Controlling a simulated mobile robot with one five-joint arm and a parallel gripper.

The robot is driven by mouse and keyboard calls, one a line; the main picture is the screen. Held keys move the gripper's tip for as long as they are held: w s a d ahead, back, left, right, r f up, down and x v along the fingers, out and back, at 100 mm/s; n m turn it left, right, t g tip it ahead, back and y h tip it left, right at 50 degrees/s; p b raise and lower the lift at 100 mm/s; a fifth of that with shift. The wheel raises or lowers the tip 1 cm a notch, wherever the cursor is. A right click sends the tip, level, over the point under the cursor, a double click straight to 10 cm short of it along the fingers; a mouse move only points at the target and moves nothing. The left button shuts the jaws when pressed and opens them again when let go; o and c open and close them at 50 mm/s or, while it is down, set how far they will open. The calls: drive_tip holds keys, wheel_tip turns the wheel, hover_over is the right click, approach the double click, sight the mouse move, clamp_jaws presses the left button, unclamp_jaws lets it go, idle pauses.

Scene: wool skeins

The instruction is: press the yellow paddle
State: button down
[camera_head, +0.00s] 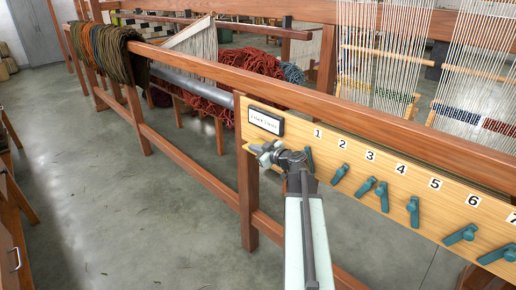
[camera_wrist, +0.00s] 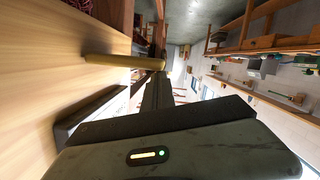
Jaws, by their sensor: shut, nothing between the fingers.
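A yellow paddle (camera_wrist: 122,61) shows in the wrist view. It sticks out from a pale wooden surface, and its free end is at the tips of my gripper (camera_wrist: 158,72); I cannot tell whether they touch. In the head view I cannot make out the yellow paddle; my gripper may hide it. There my gripper (camera_head: 264,152) is at the left end of a light wooden board (camera_head: 350,150), just below a dark-framed label (camera_head: 266,122). My gripper is shut and empty.
Several teal paddles (camera_head: 412,208) sit along the board under numbers from 1 to 7. The board hangs on a brown wooden rail (camera_head: 380,130). Skeins of wool (camera_head: 112,52) hang at the far left. Red wool (camera_head: 250,70) lies behind the rail. The grey floor (camera_head: 130,220) at left is clear.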

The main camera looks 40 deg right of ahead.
drive_tip(key=v, duration=1)
drive_tip(key=shift+p, duration=0.3)
drive_tip(key=shift+d+r, duration=0.15)
drive_tip(key=shift+r, duration=0.05)
